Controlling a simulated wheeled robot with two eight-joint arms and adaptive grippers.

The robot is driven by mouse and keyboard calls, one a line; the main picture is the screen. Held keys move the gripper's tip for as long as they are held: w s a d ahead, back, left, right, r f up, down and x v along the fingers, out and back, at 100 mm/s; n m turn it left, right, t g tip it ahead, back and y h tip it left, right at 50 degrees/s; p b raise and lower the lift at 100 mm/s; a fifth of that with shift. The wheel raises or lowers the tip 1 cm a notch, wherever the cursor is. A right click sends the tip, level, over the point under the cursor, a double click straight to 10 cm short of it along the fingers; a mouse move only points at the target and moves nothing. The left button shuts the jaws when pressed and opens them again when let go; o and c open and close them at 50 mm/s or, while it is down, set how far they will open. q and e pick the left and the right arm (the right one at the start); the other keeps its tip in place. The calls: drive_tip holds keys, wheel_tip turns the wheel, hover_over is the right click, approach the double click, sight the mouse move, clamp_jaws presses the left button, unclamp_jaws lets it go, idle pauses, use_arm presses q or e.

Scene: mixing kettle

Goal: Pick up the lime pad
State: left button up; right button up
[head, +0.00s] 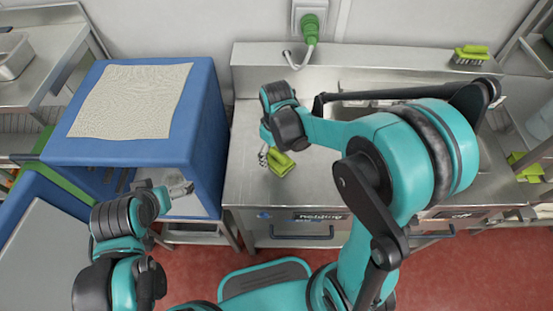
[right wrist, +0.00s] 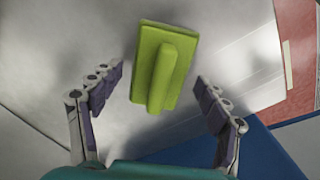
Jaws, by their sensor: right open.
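The lime pad (head: 281,163) lies on the steel counter (head: 247,190) near its front left part. In the right wrist view the pad (right wrist: 151,50) is a flat lime block with a raised handle. My right gripper (head: 264,155) is right beside the pad in the head view, partly hidden by its own wrist. In the right wrist view the open fingers (right wrist: 159,80) stand on either side of the pad's near part, with gaps and nothing held. My left gripper (head: 182,189) is low at the left, by the blue cabinet; its finger opening is unclear.
A lime brush (head: 471,52) lies on the counter's back ledge. A blue cabinet (head: 60,150) with a pale textured mat (head: 130,100) stands left of the counter. A green plug (head: 310,28) hangs from the wall socket. Another lime item (head: 527,166) is at the right edge.

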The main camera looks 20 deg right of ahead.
sight(277, 153)
drive_tip(key=c, duration=1.5)
drive_tip(key=shift+r+p, duration=1.1)
drive_tip(key=shift+r, duration=1.25)
drive_tip(key=s+d+r+p, duration=0.1)
drive_tip(key=s+r, duration=0.1)
drive_tip(key=s, duration=0.1)
drive_tip(key=s+d+r+p, duration=0.1)
drive_tip(key=s+d+r, duration=0.1)
drive_tip(key=s, duration=0.2)
drive_tip(key=s+d+r+p, duration=0.1)
drive_tip(key=s+d+r, duration=0.1)
drive_tip(key=s, duration=0.1)
drive_tip(key=shift+s+r+p, duration=0.15)
drive_tip(key=shift+s+p, duration=0.15)
drive_tip(key=shift+s, duration=0.1)
